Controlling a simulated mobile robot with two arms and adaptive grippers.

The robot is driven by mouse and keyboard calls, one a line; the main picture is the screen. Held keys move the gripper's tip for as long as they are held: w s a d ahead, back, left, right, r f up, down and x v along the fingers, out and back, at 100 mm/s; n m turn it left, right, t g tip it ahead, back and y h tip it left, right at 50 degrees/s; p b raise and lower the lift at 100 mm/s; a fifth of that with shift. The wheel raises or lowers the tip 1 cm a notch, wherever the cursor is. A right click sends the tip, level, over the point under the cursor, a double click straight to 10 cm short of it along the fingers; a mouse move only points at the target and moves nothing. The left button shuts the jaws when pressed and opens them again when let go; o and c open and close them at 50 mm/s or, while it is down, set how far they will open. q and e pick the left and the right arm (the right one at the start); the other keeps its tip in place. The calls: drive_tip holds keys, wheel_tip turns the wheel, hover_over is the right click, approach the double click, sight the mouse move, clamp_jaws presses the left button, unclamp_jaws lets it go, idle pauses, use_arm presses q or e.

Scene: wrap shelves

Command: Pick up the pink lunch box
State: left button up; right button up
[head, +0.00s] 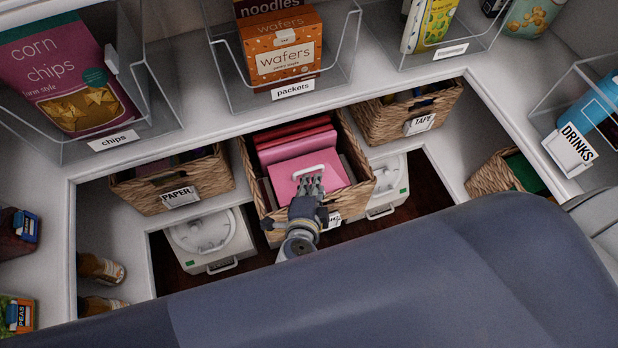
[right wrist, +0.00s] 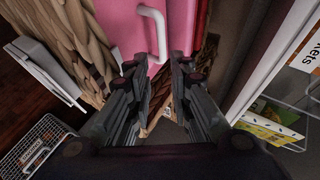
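The pink lunch box (head: 283,180) stands in the middle wicker basket (head: 355,150), in front of darker pink and red items. Its pale handle (head: 320,169) faces up. My right gripper (head: 311,186) is over the basket's front part, close to the handle. In the right wrist view the lunch box (right wrist: 118,25) and handle (right wrist: 160,38) lie just beyond the fingertips of my right gripper (right wrist: 156,68). My left gripper is not in view.
The paper basket (head: 215,178) is to the left and the tape basket (head: 385,120) to the right. Clear bins with wafers (head: 283,60) and corn chips (head: 60,70) stand on the shelf above. Pale lidded boxes (head: 205,240) sit below.

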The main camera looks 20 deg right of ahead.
sight(317, 168)
drive_tip(key=shift+x, duration=0.95)
drive_tip(key=shift+w+d, duration=0.15)
drive_tip(key=shift+w, duration=0.05)
drive_tip(key=p+x, duration=0.1)
drive_tip(key=x, duration=0.4)
drive_tip(key=shift+r+p, duration=0.1)
drive_tip(key=shift+p, duration=0.25)
drive_tip(key=c, duration=0.4)
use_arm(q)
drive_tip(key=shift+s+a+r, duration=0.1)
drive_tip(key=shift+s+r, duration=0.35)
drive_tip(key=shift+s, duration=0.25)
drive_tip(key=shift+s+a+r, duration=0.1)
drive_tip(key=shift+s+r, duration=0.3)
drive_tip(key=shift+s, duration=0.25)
use_arm(e)
clamp_jaws()
